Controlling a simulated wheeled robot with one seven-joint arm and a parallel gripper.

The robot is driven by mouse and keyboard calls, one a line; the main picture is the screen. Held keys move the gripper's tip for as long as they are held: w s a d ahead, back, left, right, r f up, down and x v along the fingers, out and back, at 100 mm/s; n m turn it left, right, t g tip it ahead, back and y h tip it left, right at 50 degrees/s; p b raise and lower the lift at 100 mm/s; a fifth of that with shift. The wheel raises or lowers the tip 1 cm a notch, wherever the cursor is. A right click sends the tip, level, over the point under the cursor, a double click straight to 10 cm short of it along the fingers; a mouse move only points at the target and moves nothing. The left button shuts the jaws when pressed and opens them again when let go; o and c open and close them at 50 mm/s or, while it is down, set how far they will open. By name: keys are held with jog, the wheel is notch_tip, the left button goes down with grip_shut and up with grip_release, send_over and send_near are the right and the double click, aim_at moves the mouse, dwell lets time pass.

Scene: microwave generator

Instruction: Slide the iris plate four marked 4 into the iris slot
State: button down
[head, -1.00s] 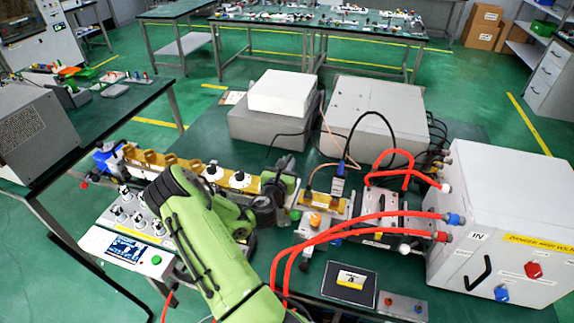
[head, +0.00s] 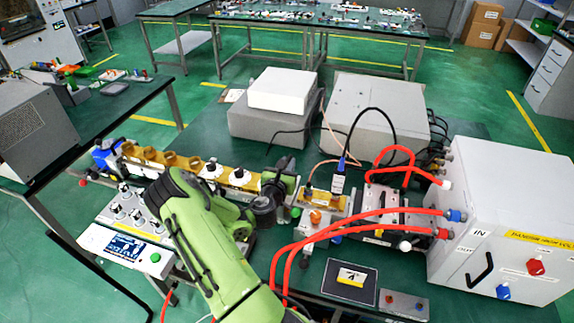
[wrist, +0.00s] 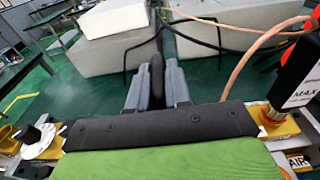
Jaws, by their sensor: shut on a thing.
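My gripper (wrist: 156,72) shows in the wrist view as two grey fingers closed on a thin dark piece (wrist: 157,85). The piece stands edge-on between the fingers, so no number on it can be read. It may be iris plate four, but I cannot confirm this. In the head view my green arm reaches over the gold waveguide line (head: 155,155), and the fingers and held piece are hidden or too small to tell. The waveguide also shows in the wrist view (wrist: 258,112). I cannot make out the iris slot.
Red hoses (head: 385,217) arch right of my arm to the white cabinet (head: 495,225). A yellow-and-white block (head: 352,276) lies on a dark mat (head: 335,288). Grey boxes (head: 375,105) stand behind the line. A control panel (head: 125,245) is at the left.

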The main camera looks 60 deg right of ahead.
jog(key=shift+f+b, duration=2.1)
jog(key=shift+f, duration=0.4)
jog(key=c, duration=1)
grip_release()
jog(key=shift+f, duration=0.1)
jog(key=shift+a, duration=0.1)
jog(key=shift+f, duration=0.1)
jog(key=shift+a+f, duration=0.1)
jog(key=shift+a, duration=0.1)
jog(key=s+a+p, duration=0.1)
jog(key=a+p, duration=0.1)
jog(key=a, duration=0.3)
jog(key=a+r+p, duration=0.1)
jog(key=a+p, duration=0.2)
jog(key=a, duration=0.2)
jog(key=s+a+r+p, duration=0.1)
jog(key=a+p, duration=0.1)
jog(key=a, duration=0.3)
jog(key=shift+s+r+p, duration=0.2)
jog(key=shift+s+p, duration=0.1)
jog(key=shift+p, duration=0.1)
